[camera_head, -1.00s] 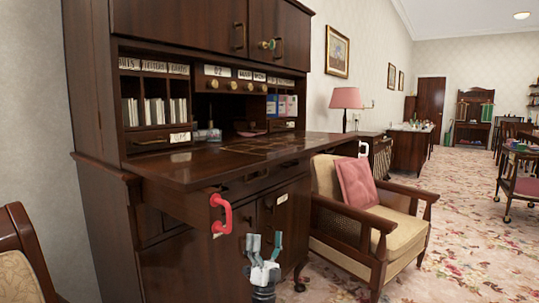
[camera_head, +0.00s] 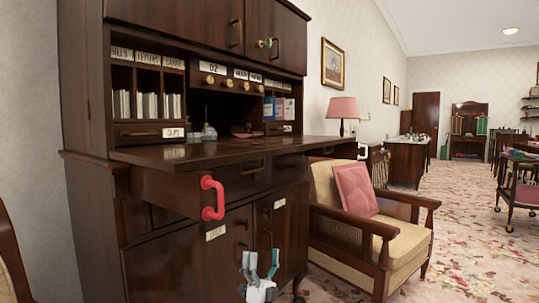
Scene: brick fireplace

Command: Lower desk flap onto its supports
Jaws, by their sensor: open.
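The dark wood desk flap (camera_head: 225,152) lies about level, jutting from the front of the tall desk below the pigeonholes. A red handle (camera_head: 213,198) is on the pulled-out wood support (camera_head: 165,188) beneath the flap's left end. A white handle (camera_head: 362,151) shows by the flap's far right end; the part it belongs to is mostly hidden. Whether the flap touches the supports cannot be told. My gripper (camera_head: 262,262) is open and empty at the bottom of the picture, in front of the lower cupboard doors, below and apart from the flap.
An armchair (camera_head: 385,245) with a pink cushion (camera_head: 355,190) stands close to the right of the desk. A small bottle (camera_head: 208,131) stands at the back of the writing surface. Part of another chair (camera_head: 10,250) is at the left edge. Carpeted floor (camera_head: 455,250) is free at the right.

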